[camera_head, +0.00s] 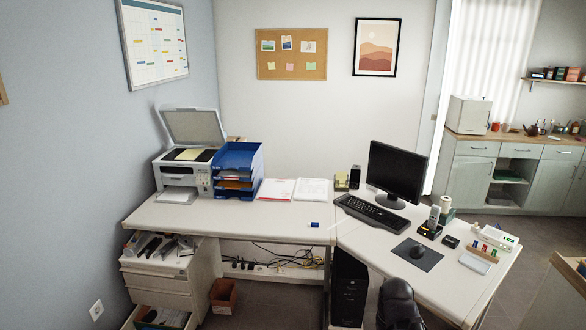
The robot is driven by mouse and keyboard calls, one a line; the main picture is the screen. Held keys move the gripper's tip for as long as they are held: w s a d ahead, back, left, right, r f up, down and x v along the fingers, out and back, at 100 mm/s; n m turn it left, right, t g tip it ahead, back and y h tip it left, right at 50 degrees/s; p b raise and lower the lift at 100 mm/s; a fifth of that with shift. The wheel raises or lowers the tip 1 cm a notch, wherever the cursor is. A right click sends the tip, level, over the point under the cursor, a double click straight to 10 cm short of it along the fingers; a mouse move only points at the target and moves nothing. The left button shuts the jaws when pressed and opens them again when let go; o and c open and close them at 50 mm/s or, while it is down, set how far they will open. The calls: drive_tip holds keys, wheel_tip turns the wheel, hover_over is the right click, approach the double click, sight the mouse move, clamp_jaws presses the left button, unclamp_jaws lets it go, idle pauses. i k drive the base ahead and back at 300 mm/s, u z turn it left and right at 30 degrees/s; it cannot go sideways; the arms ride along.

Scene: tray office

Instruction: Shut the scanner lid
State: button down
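The scanner lid (194,127) stands raised and tilted back at the rear of the white printer-scanner (178,180). The machine sits at the left back of the desk, by the wall. A yellowish sheet (191,154) lies on the scanner bed under the open lid. My gripper is not in view.
A blue letter tray stack (238,162) stands close to the right of the scanner. Papers (294,189) lie right of it. A monitor (397,172) and keyboard (372,213) stand farther right. The desk front (205,218) before the scanner is clear. An open drawer (158,317) juts out below left.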

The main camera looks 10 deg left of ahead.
sight(186, 125)
drive_tip(key=u, duration=0.3)
drive_tip(key=i, duration=1.6)
drive_tip(key=u, duration=0.55)
drive_tip(key=i, duration=0.85)
drive_tip(key=u, duration=0.55)
drive_tip(key=i, duration=1.4)
drive_tip(key=u, duration=0.35)
